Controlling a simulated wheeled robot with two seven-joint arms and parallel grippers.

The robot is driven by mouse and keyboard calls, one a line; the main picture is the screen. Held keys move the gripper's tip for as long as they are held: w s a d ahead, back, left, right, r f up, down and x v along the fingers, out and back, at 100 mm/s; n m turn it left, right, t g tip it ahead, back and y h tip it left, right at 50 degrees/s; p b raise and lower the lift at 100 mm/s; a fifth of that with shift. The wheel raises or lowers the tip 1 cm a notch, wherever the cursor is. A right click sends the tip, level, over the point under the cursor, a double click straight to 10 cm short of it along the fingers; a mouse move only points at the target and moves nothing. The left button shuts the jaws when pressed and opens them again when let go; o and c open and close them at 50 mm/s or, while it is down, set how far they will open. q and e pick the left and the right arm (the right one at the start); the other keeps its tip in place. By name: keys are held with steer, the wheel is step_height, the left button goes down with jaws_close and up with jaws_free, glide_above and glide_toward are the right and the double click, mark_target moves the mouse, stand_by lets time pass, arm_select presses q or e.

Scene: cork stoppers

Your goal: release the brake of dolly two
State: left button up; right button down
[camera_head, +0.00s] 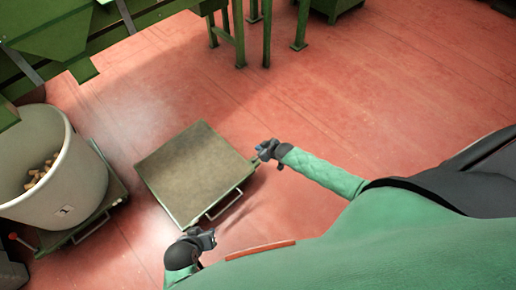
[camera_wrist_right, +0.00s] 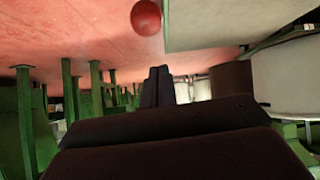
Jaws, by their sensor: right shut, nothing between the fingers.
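An empty flat dolly (camera_head: 195,170) with a worn olive deck stands on the floor in the middle of the head view. My right gripper (camera_head: 264,151) is at its right corner, shut and empty. In the right wrist view the closed fingers (camera_wrist_right: 158,88) show below a round red knob (camera_wrist_right: 146,17), apart from it in the picture. The knob appears beside the pale dolly deck (camera_wrist_right: 215,22); its lever is hidden. A second dolly (camera_head: 80,238) bears a bin and has a red-knobbed lever (camera_head: 14,237). No number shows on either dolly. My left gripper (camera_head: 208,239) is near the empty dolly's front corner; its jaws are unclear.
A large pale bin (camera_head: 75,185) holding corks (camera_head: 42,172) stands on the left dolly. Green machinery (camera_head: 60,40) and its legs (camera_head: 239,35) stand at the back left. A metal handle (camera_head: 225,205) runs along the empty dolly's near side. Red floor lies free behind the dolly.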

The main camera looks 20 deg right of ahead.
steer(key=v, duration=0.7)
steer(key=shift+s, duration=0.2)
